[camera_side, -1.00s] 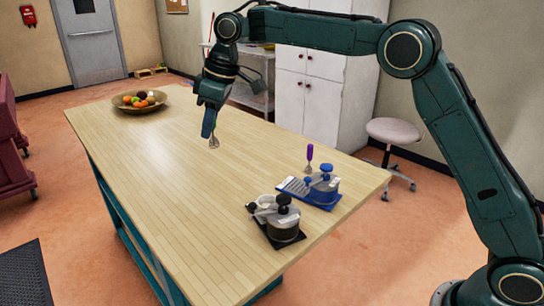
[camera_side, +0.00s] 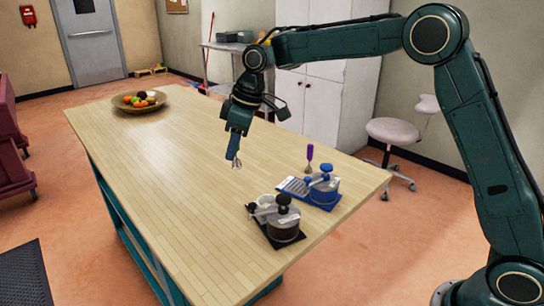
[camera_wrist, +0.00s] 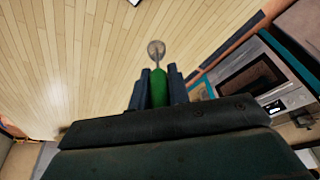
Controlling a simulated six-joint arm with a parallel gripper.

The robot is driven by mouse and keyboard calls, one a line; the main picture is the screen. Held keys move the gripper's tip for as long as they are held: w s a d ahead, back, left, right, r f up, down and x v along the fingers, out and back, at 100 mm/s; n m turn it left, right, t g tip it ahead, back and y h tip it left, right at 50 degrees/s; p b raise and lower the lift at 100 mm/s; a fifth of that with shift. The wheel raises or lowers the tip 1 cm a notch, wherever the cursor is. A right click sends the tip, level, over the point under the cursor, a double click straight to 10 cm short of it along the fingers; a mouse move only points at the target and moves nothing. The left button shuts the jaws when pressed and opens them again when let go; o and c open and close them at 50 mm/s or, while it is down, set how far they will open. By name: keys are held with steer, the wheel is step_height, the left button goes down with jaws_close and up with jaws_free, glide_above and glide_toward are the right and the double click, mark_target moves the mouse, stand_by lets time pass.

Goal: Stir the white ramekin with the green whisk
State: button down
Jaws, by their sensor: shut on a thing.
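My gripper (camera_side: 234,143) points down above the middle of the wooden table. It is shut on the green whisk, whose green handle (camera_wrist: 159,90) sits between my fingers in the wrist view. The whisk's wire head (camera_side: 237,164) hangs below the fingers, clear of the tabletop. A small whitish cup (camera_side: 265,201), seemingly the white ramekin, stands on the black tray beside a dark grey lidded pot, to the right of and nearer the camera than my gripper. Its inside is too small to make out.
A blue tray (camera_side: 331,206) carries a blue-lidded pot (camera_side: 325,186); a purple-handled tool (camera_side: 310,153) stands upright beside it. The black tray (camera_side: 259,224) lies near the table's front right. A fruit bowl (camera_side: 138,106) is at the far left. The left tabletop is clear.

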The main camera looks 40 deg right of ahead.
steer(key=s+d+f, duration=0.5)
steer(key=f, duration=0.1)
steer(key=shift+s, duration=0.15)
steer(key=shift+f, duration=0.25)
steer(key=shift+f, duration=2.95)
